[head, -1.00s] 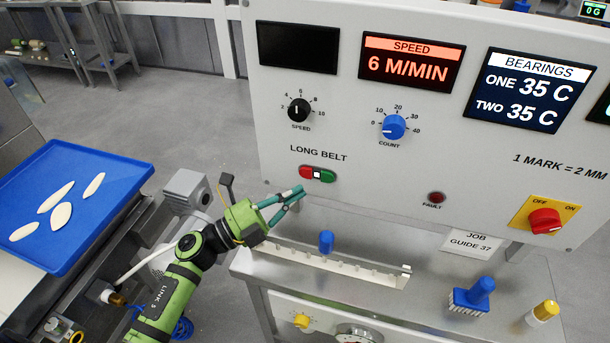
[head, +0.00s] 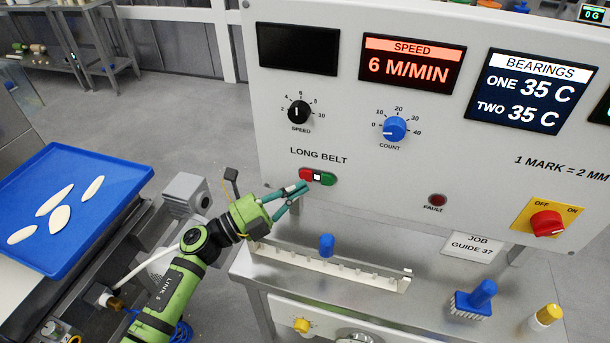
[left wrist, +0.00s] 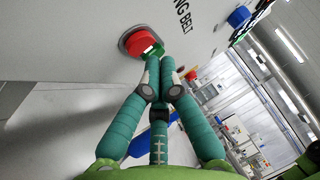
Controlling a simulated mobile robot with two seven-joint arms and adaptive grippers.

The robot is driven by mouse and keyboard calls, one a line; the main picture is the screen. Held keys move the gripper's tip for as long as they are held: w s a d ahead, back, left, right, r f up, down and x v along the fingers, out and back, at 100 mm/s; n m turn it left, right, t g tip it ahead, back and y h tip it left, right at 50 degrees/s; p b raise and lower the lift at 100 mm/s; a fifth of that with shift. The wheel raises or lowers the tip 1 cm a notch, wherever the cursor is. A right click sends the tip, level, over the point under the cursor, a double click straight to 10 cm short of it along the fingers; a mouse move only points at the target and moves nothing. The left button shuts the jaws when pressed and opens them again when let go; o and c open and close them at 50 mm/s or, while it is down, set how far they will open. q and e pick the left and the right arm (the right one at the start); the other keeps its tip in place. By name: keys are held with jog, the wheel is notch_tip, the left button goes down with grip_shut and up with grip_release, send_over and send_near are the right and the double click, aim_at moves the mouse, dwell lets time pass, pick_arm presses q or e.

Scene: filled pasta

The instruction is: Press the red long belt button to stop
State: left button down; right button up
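The long belt control (head: 317,177) is on the grey panel under the "LONG BELT" label, with a red button (head: 306,174) on its left and a green button (head: 328,179) on its right. My left gripper (head: 303,187) is just below and in front of this control. In the left wrist view its fingertips (left wrist: 161,58) come together with nothing between them, close by the red button (left wrist: 146,42) and partly over the green one. I cannot tell whether they touch the control. My right gripper is not in view.
The panel also carries a black speed knob (head: 298,112), a blue count knob (head: 395,128), a fault lamp (head: 437,200) and a red off/on switch (head: 546,223). A notched white rail (head: 345,268) and a blue peg (head: 326,245) are below my gripper. The speed display (head: 410,64) reads 6 M/MIN.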

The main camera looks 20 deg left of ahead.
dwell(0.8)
pick_arm(q)
jog(key=shift+w, duration=0.45)
jog(key=shift+w+b, duration=0.3)
jog(key=shift+w, duration=0.05)
dwell(0.5)
dwell(0.3)
jog(key=shift+s, duration=0.8)
jog(key=shift+p, duration=0.3)
jog(key=s+p, duration=0.1)
jog(key=s, duration=0.4)
